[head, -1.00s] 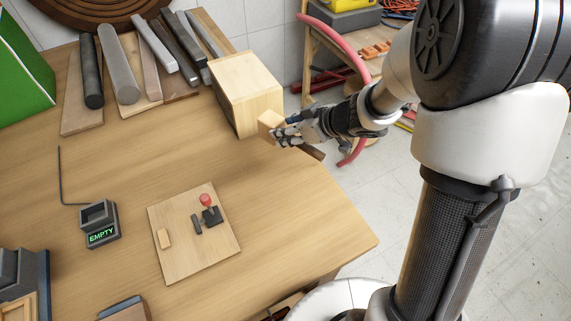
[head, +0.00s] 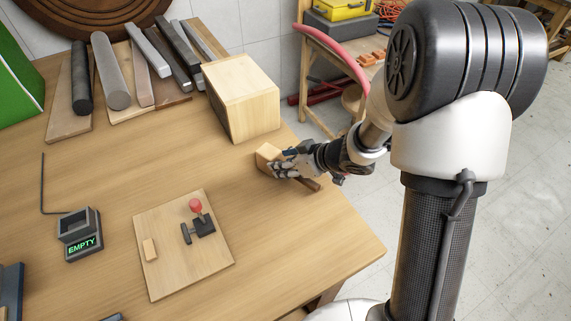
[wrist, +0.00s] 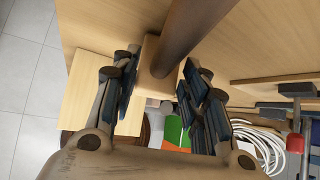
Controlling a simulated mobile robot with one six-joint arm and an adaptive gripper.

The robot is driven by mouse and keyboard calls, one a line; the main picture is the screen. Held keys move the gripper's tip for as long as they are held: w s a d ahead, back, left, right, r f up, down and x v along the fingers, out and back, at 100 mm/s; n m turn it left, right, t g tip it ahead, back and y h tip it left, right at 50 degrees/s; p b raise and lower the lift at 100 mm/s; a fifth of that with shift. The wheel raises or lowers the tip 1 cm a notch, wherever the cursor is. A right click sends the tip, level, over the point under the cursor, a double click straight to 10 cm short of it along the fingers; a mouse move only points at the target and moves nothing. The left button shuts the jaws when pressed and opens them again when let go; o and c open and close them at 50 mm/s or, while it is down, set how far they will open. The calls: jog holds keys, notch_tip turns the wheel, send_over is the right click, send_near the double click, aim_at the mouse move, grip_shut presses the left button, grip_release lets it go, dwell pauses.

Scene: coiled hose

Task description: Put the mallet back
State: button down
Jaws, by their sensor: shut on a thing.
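The mallet has a pale wooden head (head: 267,154) and a brown handle (head: 309,184). My gripper (head: 281,166) is shut on the mallet near its head, over the right part of the table in front of the wooden box. In the wrist view the mallet head (wrist: 151,58) sits between the two sets of fingers, and the round handle (wrist: 194,32) runs toward the top of the picture. Whether the mallet touches the table cannot be told.
A wooden box (head: 252,102) stands just behind my gripper. A board (head: 165,261) with a red-knobbed lever (head: 195,206) and a small holder reading EMPTY (head: 81,236) are nearer and left. Bars and planks (head: 110,71) lie at the back. The table middle is clear.

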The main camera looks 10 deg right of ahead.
jog(key=c, duration=0.9)
grip_release()
jog(key=shift+f, duration=0.15)
jog(key=shift+c, duration=0.2)
